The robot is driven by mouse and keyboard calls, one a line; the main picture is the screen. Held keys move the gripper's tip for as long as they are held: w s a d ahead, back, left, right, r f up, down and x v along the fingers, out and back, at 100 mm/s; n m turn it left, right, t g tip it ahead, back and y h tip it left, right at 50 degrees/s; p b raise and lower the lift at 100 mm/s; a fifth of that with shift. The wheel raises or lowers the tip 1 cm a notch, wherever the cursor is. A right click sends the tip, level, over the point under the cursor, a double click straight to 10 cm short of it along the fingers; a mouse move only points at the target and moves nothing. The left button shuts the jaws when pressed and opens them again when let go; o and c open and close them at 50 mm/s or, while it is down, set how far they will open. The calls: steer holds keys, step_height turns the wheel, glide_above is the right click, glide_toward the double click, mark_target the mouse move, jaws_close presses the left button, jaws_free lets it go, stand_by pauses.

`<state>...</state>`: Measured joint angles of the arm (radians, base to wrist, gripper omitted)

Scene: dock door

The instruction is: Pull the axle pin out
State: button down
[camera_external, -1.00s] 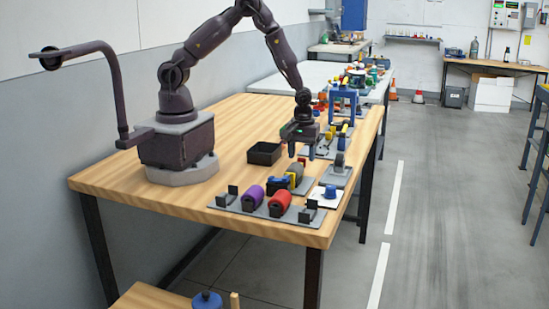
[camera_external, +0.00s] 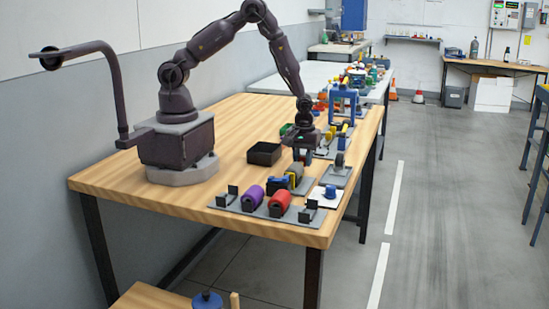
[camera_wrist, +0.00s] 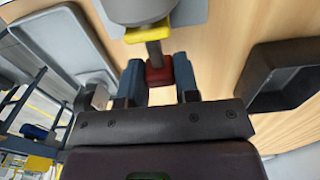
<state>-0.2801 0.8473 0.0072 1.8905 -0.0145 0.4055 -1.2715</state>
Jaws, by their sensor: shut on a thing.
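The axle pin shows in the wrist view as a red square head (camera_wrist: 159,72) on a short grey shaft, coming out of a yellow collar (camera_wrist: 148,33) on a grey rounded part (camera_wrist: 138,8). My gripper (camera_wrist: 158,83) has its two blue-grey fingers on either side of the red head and is shut on it. In the external view my gripper (camera_external: 303,156) points down just behind the fixture with the grey roller (camera_external: 296,171). The pin's head is hidden there by the fingers. How far the shaft is inside the collar cannot be told.
A black open tray (camera_external: 264,153) stands left of my gripper; its wall also shows in the wrist view (camera_wrist: 258,80). A purple roller (camera_external: 253,198) and a red roller (camera_external: 279,203) lie on a grey plate in front. A grey stand (camera_external: 339,168) is to the right.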

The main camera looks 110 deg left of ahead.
steer(key=a, duration=0.8)
steer(key=shift+a, duration=0.1)
steer(key=c, duration=0.8)
jaws_free()
steer(key=shift+c, duration=0.2)
steer(key=shift+r, duration=0.15)
step_height(320, 180, up, 13)
